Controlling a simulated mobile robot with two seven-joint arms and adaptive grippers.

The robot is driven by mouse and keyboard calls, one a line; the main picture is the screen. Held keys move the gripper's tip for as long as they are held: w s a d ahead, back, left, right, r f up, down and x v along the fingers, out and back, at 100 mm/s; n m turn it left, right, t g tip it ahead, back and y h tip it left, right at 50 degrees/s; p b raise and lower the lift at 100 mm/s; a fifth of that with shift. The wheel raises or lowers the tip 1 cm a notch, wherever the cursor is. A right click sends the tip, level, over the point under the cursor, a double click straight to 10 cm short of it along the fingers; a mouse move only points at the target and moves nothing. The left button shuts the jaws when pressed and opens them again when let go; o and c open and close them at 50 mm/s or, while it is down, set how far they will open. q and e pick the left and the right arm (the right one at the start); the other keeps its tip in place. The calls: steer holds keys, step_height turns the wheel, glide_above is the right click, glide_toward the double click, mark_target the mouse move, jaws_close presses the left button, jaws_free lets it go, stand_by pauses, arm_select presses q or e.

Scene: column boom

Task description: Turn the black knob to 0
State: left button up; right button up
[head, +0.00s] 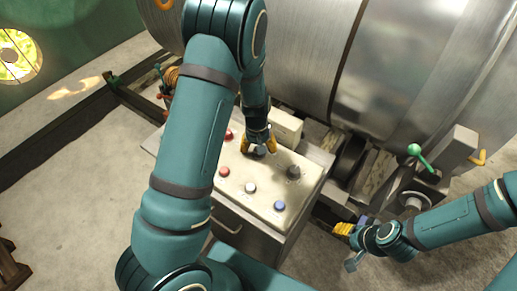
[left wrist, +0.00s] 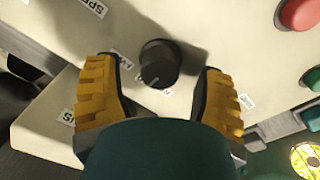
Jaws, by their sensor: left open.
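A black knob (left wrist: 158,65) stands on the cream control panel (head: 268,180), between the fingers of my left gripper (left wrist: 160,75) in the left wrist view. The yellow fingers are open on either side of it, with a visible gap on each side. In the head view my left gripper (head: 258,146) is over the back part of the panel and largely hides this knob. A second dark knob (head: 293,171) shows uncovered to its right. Small labels surround the knob; I cannot read a 0 or its setting. My right gripper (head: 346,232) is low, right of the panel.
Red buttons (head: 224,172), a white button (head: 250,187) and a blue button (head: 279,205) are on the panel. A cream box (head: 286,125) rises behind my left gripper. A large metal drum (head: 400,60) and a green-knobbed lever (head: 415,150) stand beyond.

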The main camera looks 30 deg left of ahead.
arm_select(q)
step_height(320, 180, up, 11)
steer(key=shift+a, duration=0.2)
steer(key=shift+s+f, duration=0.1)
steer(key=shift+s, duration=0.1)
stand_by(0.4)
